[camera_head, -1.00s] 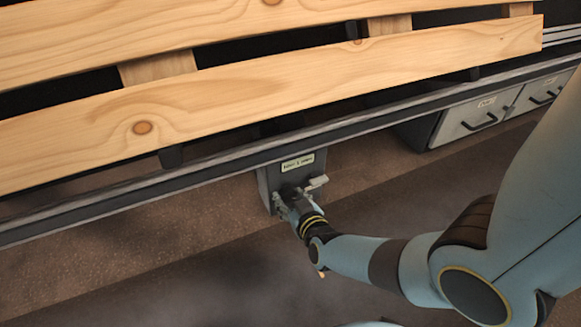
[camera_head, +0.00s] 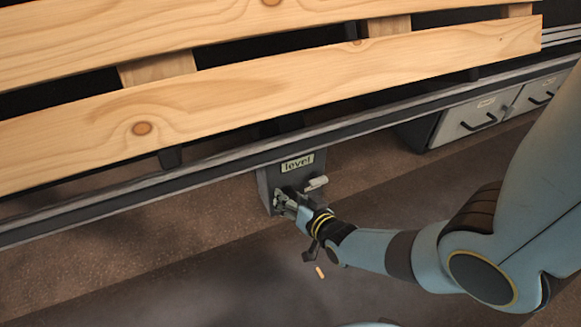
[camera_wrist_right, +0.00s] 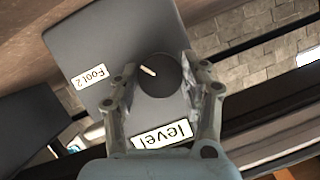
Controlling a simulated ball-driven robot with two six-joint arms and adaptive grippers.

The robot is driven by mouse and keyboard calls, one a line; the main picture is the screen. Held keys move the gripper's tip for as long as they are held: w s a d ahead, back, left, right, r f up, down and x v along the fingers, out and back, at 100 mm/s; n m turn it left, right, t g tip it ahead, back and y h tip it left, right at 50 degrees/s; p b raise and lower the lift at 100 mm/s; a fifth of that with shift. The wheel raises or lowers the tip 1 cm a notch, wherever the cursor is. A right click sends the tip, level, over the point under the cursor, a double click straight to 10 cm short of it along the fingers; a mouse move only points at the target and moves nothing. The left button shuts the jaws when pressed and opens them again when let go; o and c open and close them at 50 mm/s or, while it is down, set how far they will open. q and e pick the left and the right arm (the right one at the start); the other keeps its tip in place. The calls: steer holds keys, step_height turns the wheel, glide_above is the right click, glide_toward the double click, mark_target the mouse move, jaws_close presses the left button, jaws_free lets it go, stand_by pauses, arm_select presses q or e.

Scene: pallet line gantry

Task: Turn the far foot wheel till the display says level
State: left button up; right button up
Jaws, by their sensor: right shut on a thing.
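The grey foot box (camera_head: 265,182) sits under the metal rail. Its display (camera_head: 298,163) reads "level", and the same display (camera_wrist_right: 162,135) shows upside down in the right wrist view. The round black wheel (camera_wrist_right: 157,75) with a pale pointer line is on the box's face. A label (camera_wrist_right: 89,76) beside it reads "Foot 2". My right gripper (camera_head: 279,202) is at the box's front. In the right wrist view its two fingers (camera_wrist_right: 160,88) are shut on the wheel, one on each side. My left gripper is not in view.
Wooden pallet slats (camera_head: 200,107) lie above the long metal rail (camera_head: 180,185). Grey drawers (camera_head: 470,120) with black handles stand at the right. The brown floor (camera_head: 130,240) in front of the box is clear at the left.

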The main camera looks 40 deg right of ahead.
steer(key=shift+m+y, duration=0.6)
steer(key=shift+m, duration=0.3)
steer(key=shift+t, duration=0.3)
steer(key=o, duration=1.2)
steer(key=shift+s, duration=0.15)
steer(key=v, duration=1.1)
steer(key=shift+s+d+r, duration=0.1)
steer(key=shift+s, duration=0.25)
